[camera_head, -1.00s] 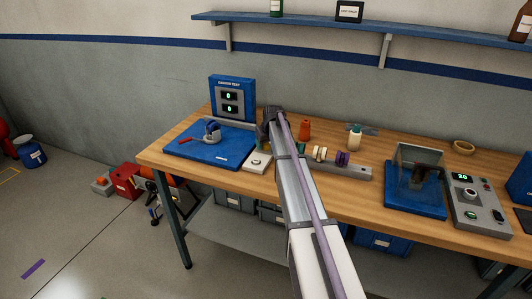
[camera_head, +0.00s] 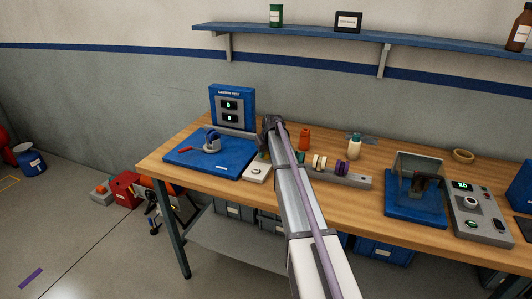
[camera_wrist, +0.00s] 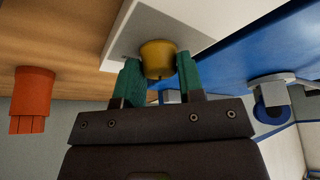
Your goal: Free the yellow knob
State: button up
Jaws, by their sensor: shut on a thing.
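The yellow knob (camera_wrist: 158,58) sits between the two green fingers of my gripper (camera_wrist: 160,80) in the wrist view. My gripper is shut on it. Behind the knob in that view is the edge of a white box (camera_wrist: 128,30); I cannot tell whether the knob touches it. In the head view my gripper (camera_head: 264,152) is over the back of this white box (camera_head: 257,172), beside the blue test plate (camera_head: 200,164). My dark wrist hides most of the fingers there, and the knob is too small to make out.
A blue clamp (camera_head: 211,141) and a red-handled tool (camera_head: 184,149) are on the blue plate, before a blue display (camera_head: 231,104) reading zeros. An orange container (camera_head: 304,140), a white bottle (camera_head: 354,147) and a rack of discs (camera_head: 345,178) stand right of my gripper.

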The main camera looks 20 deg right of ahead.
jog(key=m+h, duration=0.1)
jog(key=m, duration=0.2)
jog(key=shift+m, duration=0.4)
jog(key=m+g+h, duration=0.1)
jog(key=m, duration=0.2)
jog(key=shift+a+m+h, duration=0.1)
jog(key=shift+m+h, duration=0.2)
jog(key=m+g, duration=0.1)
jog(key=m, duration=0.2)
jog(key=m+g+h, duration=0.1)
jog(key=m, duration=0.2)
jog(key=shift+w+h, duration=0.1)
jog(key=shift+h, duration=0.2)
jog(key=shift+m, duration=0.3)
jog(key=o, duration=0.9)
